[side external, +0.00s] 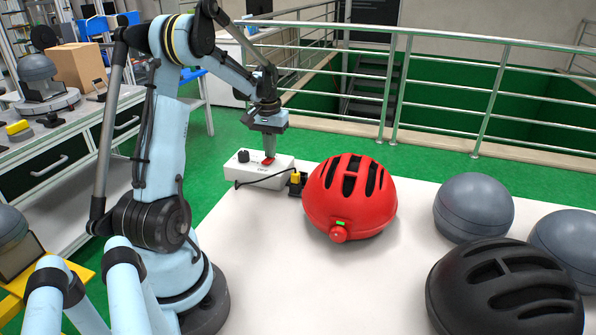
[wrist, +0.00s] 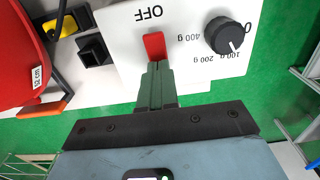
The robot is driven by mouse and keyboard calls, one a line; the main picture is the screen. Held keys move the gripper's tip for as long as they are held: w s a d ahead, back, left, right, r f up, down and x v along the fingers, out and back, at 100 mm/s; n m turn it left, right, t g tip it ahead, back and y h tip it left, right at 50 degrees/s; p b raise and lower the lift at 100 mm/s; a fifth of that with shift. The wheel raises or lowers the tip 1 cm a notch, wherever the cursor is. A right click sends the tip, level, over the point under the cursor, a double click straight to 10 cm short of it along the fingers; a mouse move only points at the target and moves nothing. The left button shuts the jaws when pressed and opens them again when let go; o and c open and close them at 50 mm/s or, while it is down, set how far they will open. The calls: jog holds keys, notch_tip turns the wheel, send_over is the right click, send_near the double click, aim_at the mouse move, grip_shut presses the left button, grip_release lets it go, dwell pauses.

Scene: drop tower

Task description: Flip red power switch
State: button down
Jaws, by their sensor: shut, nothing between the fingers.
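The red power switch (side external: 268,161) sits on top of a white control box (side external: 255,177) at the far edge of the white table. My gripper (side external: 269,156) points down at the switch, its fingers shut. In the wrist view the gripper's fingertips (wrist: 157,66) are together at the lower end of the red switch (wrist: 153,46), touching or nearly touching it. The word OFF shows upside down on the box (wrist: 190,75) beside the switch. A black knob (wrist: 224,36) with gram marks stands to the right of the switch in that view.
A red helmet (side external: 350,195) stands close to the box, with a black cable and a yellow-and-black connector (side external: 296,182) between them. A black helmet (side external: 500,290) and grey domes (side external: 474,207) stand at the right. The table's front middle is clear.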

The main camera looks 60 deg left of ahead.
notch_tip(320, 180, up, 7)
dwell(0.8)
jog(key=w+d+r+m+t+y, duration=0.1)
jog(key=w+d+r+m+t, duration=0.1)
jog(key=d, duration=0.7)
jog(key=w+d+r+m+t, duration=0.1)
jog(key=d+r+m, duration=0.1)
jog(key=d, duration=0.6)
jog(key=s+d+f+m+t, duration=0.1)
jog(key=s+d+m+t, duration=0.1)
jog(key=d, duration=0.6)
jog(key=s+d+f+m+t+h, duration=0.1)
jog(key=s+d+f+m+t, duration=0.1)
jog(key=d, duration=0.5)
jog(key=shift+s+d+m, duration=0.15)
jog(key=shift+d+m, duration=0.25)
jog(key=shift+m, duration=0.1)
